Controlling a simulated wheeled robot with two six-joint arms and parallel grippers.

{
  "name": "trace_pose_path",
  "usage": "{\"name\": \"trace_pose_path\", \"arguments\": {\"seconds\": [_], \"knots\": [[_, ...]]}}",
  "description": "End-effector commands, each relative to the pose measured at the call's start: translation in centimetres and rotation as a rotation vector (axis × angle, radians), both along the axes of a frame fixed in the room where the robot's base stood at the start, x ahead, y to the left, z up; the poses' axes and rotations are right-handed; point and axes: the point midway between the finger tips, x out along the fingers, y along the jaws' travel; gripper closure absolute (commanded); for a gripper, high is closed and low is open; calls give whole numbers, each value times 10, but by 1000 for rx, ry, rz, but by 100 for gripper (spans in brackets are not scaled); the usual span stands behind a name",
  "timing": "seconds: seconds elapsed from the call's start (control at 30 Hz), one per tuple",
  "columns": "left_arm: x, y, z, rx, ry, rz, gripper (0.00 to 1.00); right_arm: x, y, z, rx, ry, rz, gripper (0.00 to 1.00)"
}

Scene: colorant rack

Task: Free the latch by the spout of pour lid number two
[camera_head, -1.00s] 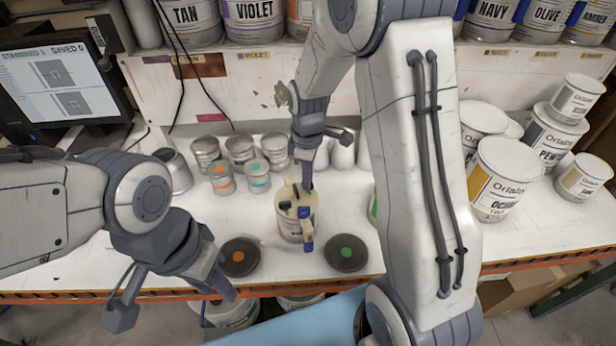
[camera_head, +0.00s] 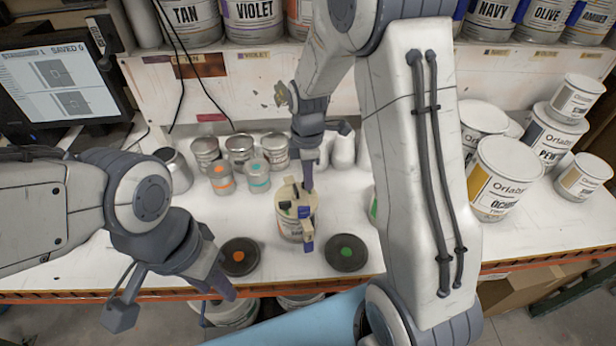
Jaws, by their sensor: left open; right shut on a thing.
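A can (camera_head: 290,229) with a cream pour lid (camera_head: 287,193) stands upright on the white bench in the middle of the head view. Black and blue parts sit on the lid, and its blue-tipped spout (camera_head: 307,243) points towards the front edge. No number can be read on it. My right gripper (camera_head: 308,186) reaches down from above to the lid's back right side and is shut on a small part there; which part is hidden. My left gripper (camera_head: 174,298) is open and empty over the front edge, left of the can.
Several small tins (camera_head: 241,150) stand behind left. Large white cans (camera_head: 503,180) crowd the right. A monitor (camera_head: 62,80) stands at left.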

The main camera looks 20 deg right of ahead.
Motion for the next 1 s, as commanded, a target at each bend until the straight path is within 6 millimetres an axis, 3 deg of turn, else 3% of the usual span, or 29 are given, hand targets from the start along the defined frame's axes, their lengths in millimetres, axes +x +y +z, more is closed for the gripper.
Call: {"name": "trace_pose_path", "arguments": {"seconds": [0.23,0.33,0.73,1.0], "knots": [[0,0,0,0,0,0,59,0,0,0,0,0,-1,100],[0,0,0,0,0,0,59,0,0,0,0,0,-1,59],[0,0,-2,0,0,0,59,1,0,5,-1,-3,-2,59],[0,0,-14,0,0,2,59,1,0,52,0,-7,-2,59]]}}
